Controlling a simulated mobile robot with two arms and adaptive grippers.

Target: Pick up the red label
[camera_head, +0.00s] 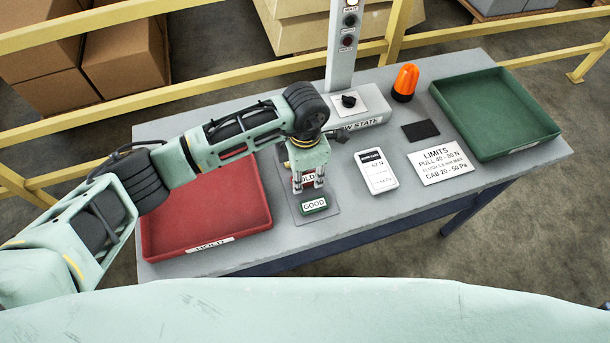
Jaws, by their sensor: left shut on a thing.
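The red label (308,178), with part of the word HOLD showing, is between the fingers of my left gripper (308,182). The gripper points down and is shut on the label, hiding its sides. I cannot tell whether the label touches the grey pad (329,216) below or is just above it. A green label (314,205) reading GOOD lies on the pad, just in front of the gripper. My right gripper is not in view.
A red tray (160,250) is left of the gripper, partly behind my arm. A green tray (540,135) is at the far right. A white meter (377,179), limits card (441,167), dark pad (420,130), orange beacon (405,82) and switch post (343,50) are on the table (420,215).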

